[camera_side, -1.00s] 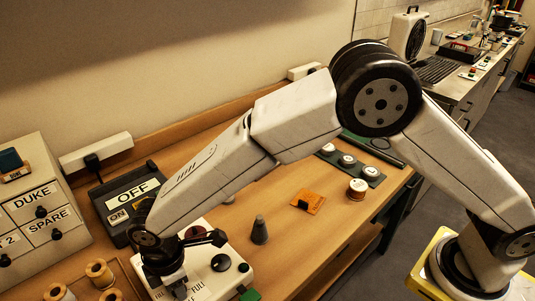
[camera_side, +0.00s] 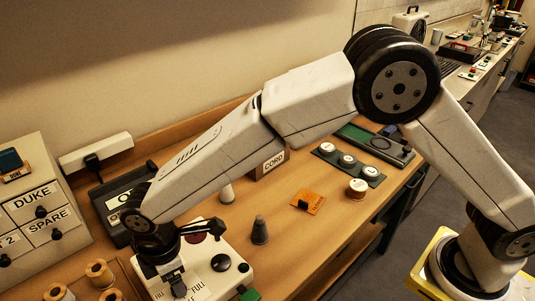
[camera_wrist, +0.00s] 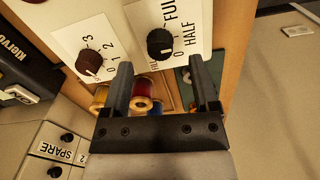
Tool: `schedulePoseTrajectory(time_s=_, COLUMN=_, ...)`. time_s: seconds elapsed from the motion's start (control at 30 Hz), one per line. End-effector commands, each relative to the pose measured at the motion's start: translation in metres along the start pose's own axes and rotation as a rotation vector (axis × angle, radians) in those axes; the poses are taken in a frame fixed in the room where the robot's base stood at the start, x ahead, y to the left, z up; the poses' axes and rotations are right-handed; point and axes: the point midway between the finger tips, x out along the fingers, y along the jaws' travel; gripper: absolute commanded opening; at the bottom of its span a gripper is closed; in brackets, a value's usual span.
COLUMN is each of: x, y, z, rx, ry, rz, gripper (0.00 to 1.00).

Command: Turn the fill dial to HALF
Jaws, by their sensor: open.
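The fill dial (camera_wrist: 160,42) is a black knob on a white panel, with FULL and HALF lettered on its right in the wrist view. I cannot tell for sure where its pointer stands. My gripper (camera_wrist: 162,68) is open, with its two dark fingers apart and nothing between them. The fingertips are just below the dial in the picture, and I see no contact. In the side view my gripper (camera_side: 178,286) is over the front of the white control box (camera_side: 235,285), where FULL lettering shows.
A brown dial (camera_wrist: 89,62) numbered 0 to 3 sits left of the fill dial. Thread spools (camera_wrist: 142,97) lie below. A black knob (camera_side: 221,262) and a grey cone (camera_side: 260,230) are right of my gripper. The drawer cabinet (camera_side: 30,170) stands left.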

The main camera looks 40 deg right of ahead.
Motion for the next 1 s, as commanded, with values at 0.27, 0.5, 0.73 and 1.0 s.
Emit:
schedulePoseTrajectory(time_s=0.27, x=-0.036, y=0.000, z=-0.001, rx=0.000, ry=0.002, rz=0.002, gripper=0.77)
schedulePoseTrajectory(time_s=0.5, x=-0.047, y=0.000, z=0.000, rx=0.000, ry=0.001, rz=0.001, gripper=0.77)
schedulePoseTrajectory(time_s=0.73, x=-0.047, y=0.000, z=0.000, rx=0.000, ry=0.000, rz=0.000, gripper=0.77)
schedulePoseTrajectory(time_s=1.0, x=-0.049, y=0.008, z=0.016, rx=0.056, ry=0.006, rz=0.005, gripper=0.77)
